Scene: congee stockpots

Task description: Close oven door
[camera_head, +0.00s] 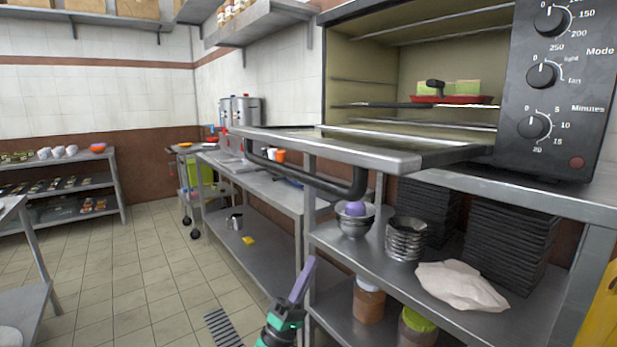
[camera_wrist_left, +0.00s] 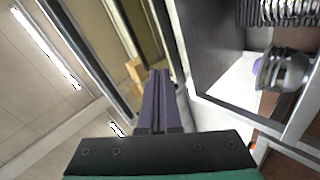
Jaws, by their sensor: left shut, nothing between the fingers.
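The oven (camera_head: 365,60) stands at the upper right on a metal shelf unit. Its door (camera_head: 370,148) is open, folded down to about level, with a black bar handle (camera_head: 310,180) along its front edge. Inside, a red tray (camera_head: 450,99) with pale green blocks and a dark-handled item sits on a rack. My left gripper (camera_head: 304,275) is below and in front of the door handle, apart from it, its purple fingers shut, empty and pointing up. The fingers also show in the left wrist view (camera_wrist_left: 157,95). My right gripper is not in view.
Under the oven, the shelf holds metal bowls (camera_head: 406,238), a stack of black trays (camera_head: 510,245) and a whitish cloth-like lump (camera_head: 462,286). Jars (camera_head: 369,301) stand lower. A long metal table (camera_head: 270,185) runs behind.

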